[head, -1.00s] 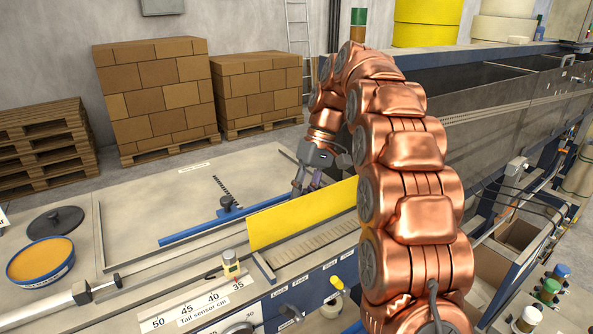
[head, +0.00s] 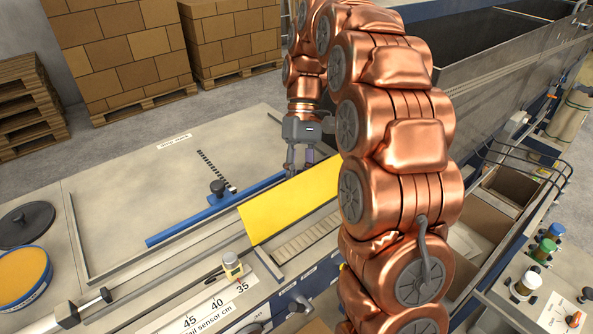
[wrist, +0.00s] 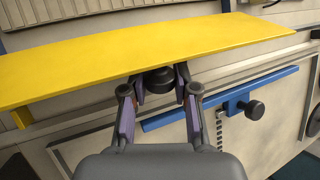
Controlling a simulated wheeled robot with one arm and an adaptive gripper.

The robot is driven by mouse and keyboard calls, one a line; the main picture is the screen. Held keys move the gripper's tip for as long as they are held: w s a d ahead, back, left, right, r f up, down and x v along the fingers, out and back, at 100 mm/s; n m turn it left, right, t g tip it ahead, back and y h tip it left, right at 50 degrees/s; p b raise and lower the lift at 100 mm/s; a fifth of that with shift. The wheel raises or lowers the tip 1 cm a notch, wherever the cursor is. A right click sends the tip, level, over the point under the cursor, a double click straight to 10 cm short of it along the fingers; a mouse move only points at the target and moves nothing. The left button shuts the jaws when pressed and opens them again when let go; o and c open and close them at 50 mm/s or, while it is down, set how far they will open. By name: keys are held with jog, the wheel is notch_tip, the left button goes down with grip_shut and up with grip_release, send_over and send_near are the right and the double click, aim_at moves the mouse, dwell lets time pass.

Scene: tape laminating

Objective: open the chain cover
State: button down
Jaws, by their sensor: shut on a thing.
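The chain cover (head: 290,202) is a long yellow plate along the machine's bed. It stands tilted, and the ribbed chain track (head: 306,236) shows uncovered beside its lower right side. In the wrist view the cover (wrist: 90,62) crosses the upper part of the picture. My gripper (head: 300,168) is at the cover's far edge. In the wrist view my gripper (wrist: 157,82) has its fingers on both sides of a black knob (wrist: 158,77) at the cover's edge and is shut on it. My arm hides the cover's right end in the head view.
A blue bar (head: 212,212) with a black knob lies on the flat bed beside the cover. An orange-filled tub (head: 22,275) is at the left. Stacked boxes (head: 120,45) stand behind.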

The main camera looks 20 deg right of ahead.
jog(key=c, duration=0.9)
grip_release()
